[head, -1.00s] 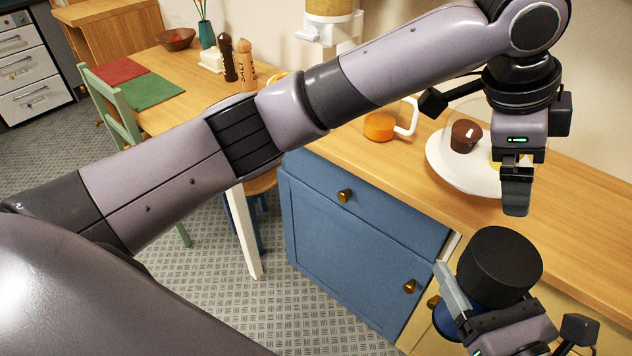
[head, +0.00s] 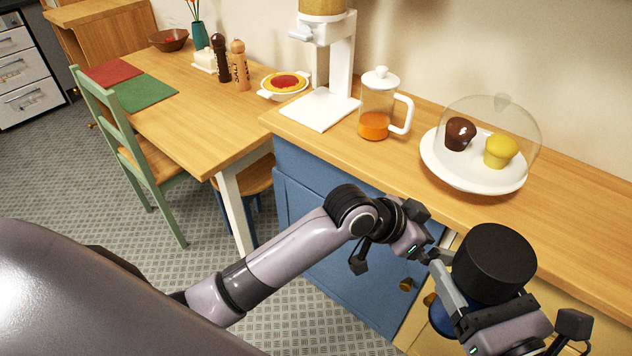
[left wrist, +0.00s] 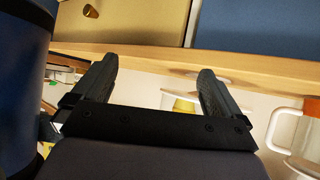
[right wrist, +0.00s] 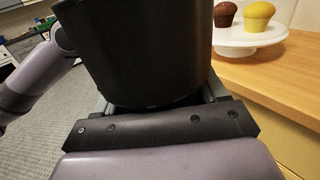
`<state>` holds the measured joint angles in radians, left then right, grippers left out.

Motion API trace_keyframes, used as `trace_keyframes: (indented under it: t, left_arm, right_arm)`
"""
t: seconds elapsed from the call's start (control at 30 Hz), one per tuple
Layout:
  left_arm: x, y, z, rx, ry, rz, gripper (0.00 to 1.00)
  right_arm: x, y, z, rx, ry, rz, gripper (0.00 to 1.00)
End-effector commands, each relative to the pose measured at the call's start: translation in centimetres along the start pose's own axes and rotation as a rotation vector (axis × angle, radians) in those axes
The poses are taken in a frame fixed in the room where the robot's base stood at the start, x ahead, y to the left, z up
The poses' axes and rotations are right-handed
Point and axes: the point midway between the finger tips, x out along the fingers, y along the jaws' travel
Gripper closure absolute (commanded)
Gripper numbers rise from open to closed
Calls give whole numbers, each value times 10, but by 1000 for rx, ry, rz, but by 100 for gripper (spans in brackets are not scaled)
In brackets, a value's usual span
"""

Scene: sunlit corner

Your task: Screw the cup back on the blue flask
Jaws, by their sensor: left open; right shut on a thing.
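The blue flask (head: 441,318) stands upright in my right gripper (head: 487,310), its body mostly hidden by that gripper. The wide black cup (head: 497,262) is on top of it; I cannot tell how far it is screwed on. In the right wrist view the cup (right wrist: 140,50) rises just above the right fingers, which close around the flask below it. My left gripper (head: 430,256) is open and empty, just left of the cup and flask. In the left wrist view, the flask's dark blue side (left wrist: 18,85) is beside the open left fingers (left wrist: 155,80), apart from them.
The wooden counter (head: 585,225) runs behind the flask. On it are a domed white plate (head: 470,182) with two muffins, a glass jug (head: 375,122) with orange liquid and a white dispenser (head: 342,60). Blue cabinet fronts (head: 320,215) lie below, close to my left arm.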

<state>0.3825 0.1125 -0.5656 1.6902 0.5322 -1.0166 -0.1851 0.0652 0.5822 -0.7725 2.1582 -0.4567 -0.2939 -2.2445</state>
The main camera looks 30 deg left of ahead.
Motion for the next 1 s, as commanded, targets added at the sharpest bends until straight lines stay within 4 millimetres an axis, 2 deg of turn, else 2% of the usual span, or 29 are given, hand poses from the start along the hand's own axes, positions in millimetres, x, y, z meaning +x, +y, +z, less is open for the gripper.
trace_keyframes:
  t: [0.03,0.23,0.47,0.8,1.0]
  left_arm:
    - [0,-1,16,-37,5,-15,0]
    - [-7,-9,72,-151,35,-104,0]
    - [-26,-14,140,-250,48,-220,0]
    - [-79,-10,240,-325,31,-398,0]
    - [-113,-3,282,-326,11,-477,0]
  right_arm:
    - [0,0,2,-1,-5,1,100]
    - [0,0,2,-1,-5,1,100]
    - [0,0,2,-1,-5,1,100]
    - [0,0,2,-1,-5,1,100]
    - [0,0,2,-1,-5,1,100]
